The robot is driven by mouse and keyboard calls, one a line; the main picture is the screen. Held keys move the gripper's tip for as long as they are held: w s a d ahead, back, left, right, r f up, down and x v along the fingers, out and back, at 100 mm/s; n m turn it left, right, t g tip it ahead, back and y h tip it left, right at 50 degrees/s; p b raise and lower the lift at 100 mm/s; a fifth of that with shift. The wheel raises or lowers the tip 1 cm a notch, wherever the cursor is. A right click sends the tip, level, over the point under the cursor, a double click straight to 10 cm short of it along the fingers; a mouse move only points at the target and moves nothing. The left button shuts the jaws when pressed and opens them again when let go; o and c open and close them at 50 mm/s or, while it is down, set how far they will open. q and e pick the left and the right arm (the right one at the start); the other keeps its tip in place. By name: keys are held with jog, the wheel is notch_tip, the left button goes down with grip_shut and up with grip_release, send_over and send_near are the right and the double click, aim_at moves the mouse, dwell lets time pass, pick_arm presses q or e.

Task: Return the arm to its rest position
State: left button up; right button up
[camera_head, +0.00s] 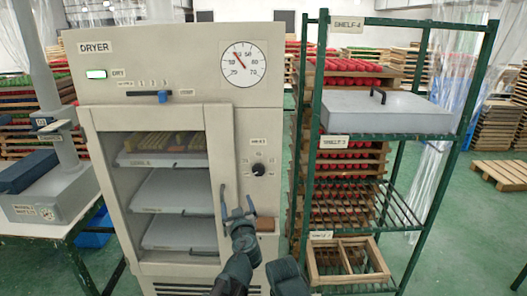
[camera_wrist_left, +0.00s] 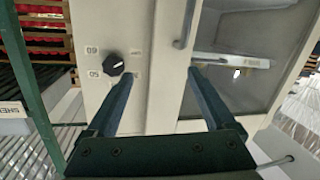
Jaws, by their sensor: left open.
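My left gripper (camera_head: 237,208) is open and empty in front of the lower right part of the dryer (camera_head: 180,50). In the left wrist view its two fingers (camera_wrist_left: 160,76) are apart, with the beige dryer front between and beyond them. The dryer's glass door (camera_head: 215,125) looks shut. Its vertical handle (camera_head: 222,192) is close by the left gripper in the head view; in the left wrist view the handle (camera_wrist_left: 187,25) is beyond the fingertips, not between them. My right gripper does not show.
Behind the glass are several grey trays (camera_head: 175,190), the top one holding yellowish pieces. A knob (camera_head: 258,170) is on the dryer's right panel. A green shelf rack (camera_head: 310,150) stands at right with a grey lidded box (camera_head: 410,115) and a wooden frame (camera_head: 315,265). A table (camera_head: 40,228) stands at left.

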pick_arm(q)
jog(key=s+a+f+g, duration=1.1)
jog(key=s+a+f, duration=0.15)
jog(key=f, duration=0.35)
jog(key=s+d+f+m+g+h, duration=0.3)
jog(key=s+d+m+g, duration=0.15)
jog(key=s, duration=0.45)
jog(key=s+d+m+g, duration=0.1)
jog(key=s+d+m, duration=0.3)
jog(key=d, duration=0.7)
jog(key=shift+s+d+y, duration=0.15)
jog(key=shift+s+y, duration=0.15)
jog(key=shift+s, duration=0.85)
